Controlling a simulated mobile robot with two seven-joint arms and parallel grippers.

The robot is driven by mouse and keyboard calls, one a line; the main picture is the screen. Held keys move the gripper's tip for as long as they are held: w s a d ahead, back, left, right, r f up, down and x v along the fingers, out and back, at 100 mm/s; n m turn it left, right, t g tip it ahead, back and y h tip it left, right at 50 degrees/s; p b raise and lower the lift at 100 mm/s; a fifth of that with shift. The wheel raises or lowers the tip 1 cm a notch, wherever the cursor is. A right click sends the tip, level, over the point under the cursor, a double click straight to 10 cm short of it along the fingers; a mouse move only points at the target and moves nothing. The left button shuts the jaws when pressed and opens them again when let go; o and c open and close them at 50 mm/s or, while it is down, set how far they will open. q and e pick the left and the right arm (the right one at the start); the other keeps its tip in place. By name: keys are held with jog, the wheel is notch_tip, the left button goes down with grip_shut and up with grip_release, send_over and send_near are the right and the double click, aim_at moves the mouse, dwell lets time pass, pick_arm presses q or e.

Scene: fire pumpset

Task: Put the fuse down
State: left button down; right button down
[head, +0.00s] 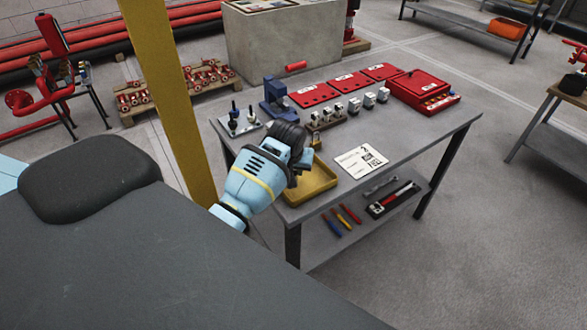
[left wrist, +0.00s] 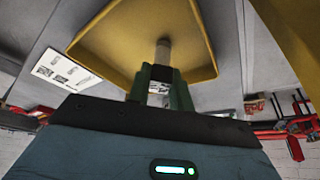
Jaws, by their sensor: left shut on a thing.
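The left gripper (head: 297,178) hangs over the yellow tray (head: 318,182) at the near left corner of the workbench. In the left wrist view its green fingers (left wrist: 160,88) are shut on a pale grey cylindrical fuse (left wrist: 163,50). The fuse's free end points at the floor of the tray, which also fills the upper part of that view (left wrist: 120,40). I cannot tell whether the fuse touches the tray. In the head view the fuse is hidden behind the gripper. The right gripper is not in view.
A white printed card (head: 361,160) lies right of the tray. Behind stand a blue press (head: 279,98), several small grey blocks, red plates (head: 352,82) and a red case (head: 418,88). Tools lie on the lower shelf (head: 335,240). A yellow post (head: 170,100) rises left of the bench.

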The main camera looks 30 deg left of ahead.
pick_arm(q)
jog(key=shift+f, duration=0.25)
jog(key=c, duration=1.3)
grip_release()
jog(key=shift+o, duration=0.2)
jog(key=shift+r, duration=0.1)
jog(key=shift+r, duration=0.25)
jog(key=v, duration=1.1)
jog(key=shift+r, duration=0.4)
jog(key=shift+s, duration=0.2)
